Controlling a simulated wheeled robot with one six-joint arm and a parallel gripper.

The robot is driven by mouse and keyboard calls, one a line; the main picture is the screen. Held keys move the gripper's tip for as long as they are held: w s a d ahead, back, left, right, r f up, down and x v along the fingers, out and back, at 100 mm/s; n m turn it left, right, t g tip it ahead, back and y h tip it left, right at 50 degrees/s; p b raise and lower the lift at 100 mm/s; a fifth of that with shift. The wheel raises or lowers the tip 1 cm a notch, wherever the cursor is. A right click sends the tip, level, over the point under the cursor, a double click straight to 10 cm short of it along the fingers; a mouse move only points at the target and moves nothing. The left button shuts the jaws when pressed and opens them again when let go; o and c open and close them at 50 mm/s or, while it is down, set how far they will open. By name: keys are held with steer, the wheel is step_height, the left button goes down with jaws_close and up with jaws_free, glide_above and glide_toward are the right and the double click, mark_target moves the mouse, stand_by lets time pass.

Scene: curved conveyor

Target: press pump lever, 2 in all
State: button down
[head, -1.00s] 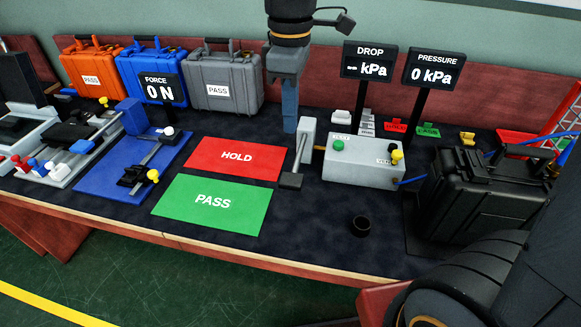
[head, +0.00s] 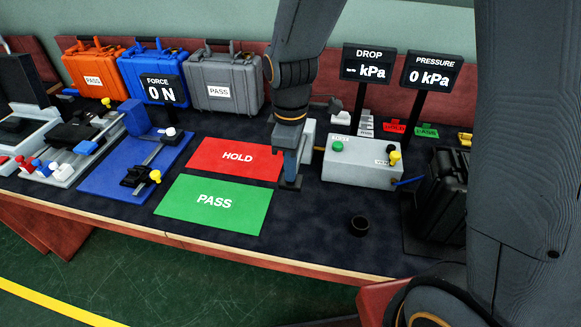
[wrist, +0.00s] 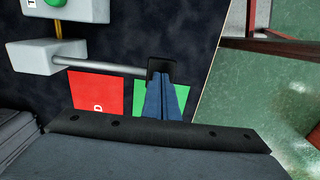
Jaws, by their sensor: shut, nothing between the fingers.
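The pump lever is a grey rod (wrist: 105,66) with a black end pad (wrist: 161,66), running out from a pale block (wrist: 32,57). In the head view the pale pump block (head: 308,135) stands left of the grey test box, and the black pad (head: 291,186) shows low at its front. My gripper (head: 289,178) is shut and empty, with its fingertips pointing down at the pad. In the wrist view my blue fingers (wrist: 160,82) end at the pad; I cannot tell whether they touch it. The pressure display (head: 430,75) reads 0 kPa.
The grey test box (head: 362,165) has a green button and a yellow-topped knob. A black case (head: 440,195) stands at right, partly behind my arm. Red HOLD (head: 235,157) and green PASS (head: 214,202) mats lie left of the lever.

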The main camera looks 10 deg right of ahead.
mark_target(289, 184)
stand_by(0.3)
step_height(289, 184, down, 7)
steer(key=shift+s+f+b, duration=0.1)
steer(key=shift+s+b, duration=0.05)
steer(key=shift+b, duration=0.9)
steer(key=shift+s+f, duration=0.25)
steer(key=shift+f, duration=0.05)
steer(key=shift+s+r+p, duration=0.1)
steer(key=shift+r+p, duration=0.35)
steer(key=r+p, duration=0.2)
steer(key=r, duration=0.1)
steer(key=r+p, duration=0.1)
steer(key=shift+s+a+r+p, duration=0.15)
steer(key=shift+s+a+p, duration=0.1)
steer(key=shift+p, duration=0.15)
step_height(289, 184, up, 9)
steer(key=s+a+b, duration=0.1)
steer(key=s, duration=0.1)
steer(key=shift+s+b, duration=0.2)
steer(key=shift+b, duration=0.15)
stand_by(0.9)
